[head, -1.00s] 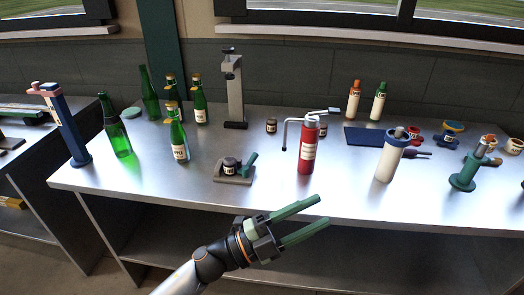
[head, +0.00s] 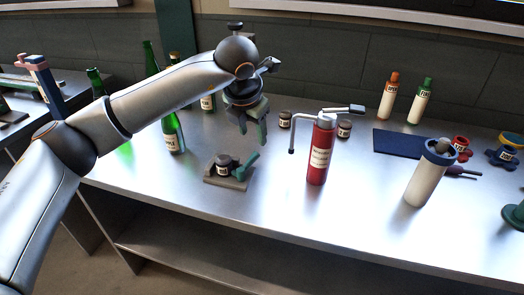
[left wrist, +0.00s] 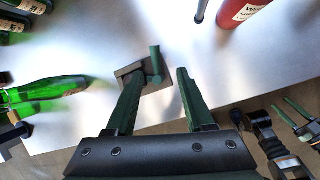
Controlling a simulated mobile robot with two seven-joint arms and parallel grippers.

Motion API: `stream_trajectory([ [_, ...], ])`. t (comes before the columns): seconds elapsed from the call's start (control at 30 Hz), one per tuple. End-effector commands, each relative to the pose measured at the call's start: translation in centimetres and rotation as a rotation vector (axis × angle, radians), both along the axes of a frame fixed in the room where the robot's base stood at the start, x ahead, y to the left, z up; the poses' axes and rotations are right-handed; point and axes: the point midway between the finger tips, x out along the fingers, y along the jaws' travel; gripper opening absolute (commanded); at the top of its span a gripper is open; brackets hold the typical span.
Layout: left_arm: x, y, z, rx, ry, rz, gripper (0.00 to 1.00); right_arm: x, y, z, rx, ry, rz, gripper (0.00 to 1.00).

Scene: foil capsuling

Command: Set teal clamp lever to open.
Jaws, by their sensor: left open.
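The teal clamp lever (head: 247,166) stands tilted up on the right of a small grey clamp base (head: 226,182) at the table's front. A dark jar-like part (head: 223,166) sits beside it. In the left wrist view the lever (left wrist: 156,60) stands up from the base (left wrist: 130,70), partly behind a finger. My left gripper (head: 252,133) is open and empty, fingers pointing down, above and behind the lever. The lever shows between its fingertips (left wrist: 160,76) in the wrist view, apart from them as far as I can tell. My right gripper (left wrist: 297,120) shows small and open in front of the table.
A red bottle (head: 320,155) with a bent pipe stands right of the clamp. Green bottles (head: 173,133) stand to its left, near my left arm. A white canister (head: 422,180) and a blue mat (head: 400,143) are farther right. The table front around the clamp is clear.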

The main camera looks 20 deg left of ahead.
Motion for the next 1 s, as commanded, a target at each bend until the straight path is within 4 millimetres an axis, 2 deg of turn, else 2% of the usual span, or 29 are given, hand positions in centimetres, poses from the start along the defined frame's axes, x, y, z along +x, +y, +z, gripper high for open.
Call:
stream_trajectory([
  [0.07,0.3,0.6,0.2,0.021,-0.011,0.017,0.53,0.0,0.1,0.0,0.001,0.0,0.001,0.5],
  [0.17,0.6,0.8,-0.5,0.025,-0.01,0.02,0.53,0.0,0.1,0.1,0.001,0.0,0.001,0.5],
  [0.5,3.3,1.0,-6.5,0.021,-0.007,0.017,0.53,-0.4,0.0,0.0,-0.001,0.008,0.001,0.5],
  [0.7,4.7,1.1,-9.4,0.02,-0.009,0.015,0.53,-0.6,-0.1,-0.3,-0.004,0.016,-0.001,0.5],
  [0.83,5.2,1.2,-10.5,0.019,-0.009,0.014,0.53,-0.6,-0.2,-0.2,-0.005,0.014,-0.003,0.5],
  [1.0,5.4,1.2,-10.9,0.019,-0.01,0.014,0.53,-0.6,-0.2,-0.2,-0.005,0.013,-0.003,0.5],
])
